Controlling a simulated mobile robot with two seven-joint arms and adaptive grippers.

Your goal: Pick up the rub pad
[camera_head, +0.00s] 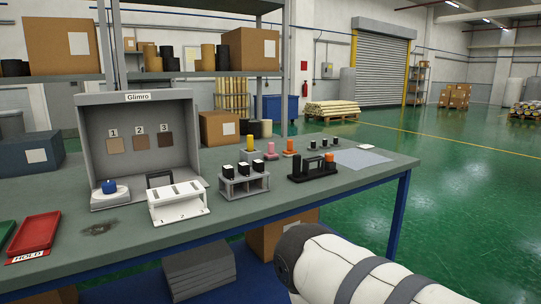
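No item is labelled as the rub pad, so I cannot tell for certain which it is. A small blue rounded piece (109,186) sits on a pale block (110,199) at the front left of the grey booth (185,115). A small flat white pad (374,148) lies near the table's far right corner, beyond a flat grey-blue sheet (362,159). A white link of my arm enters at bottom right, below and in front of the table's front edge. Neither gripper shows in the head view.
On the table (290,210) stand a white slotted holder (178,207), a grey rack (244,188) with black-and-white pieces, and a black rack (310,172). Red (36,236) and green (5,233) trays lie at left. A dark smear (100,228) marks the tabletop. The front right tabletop is clear.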

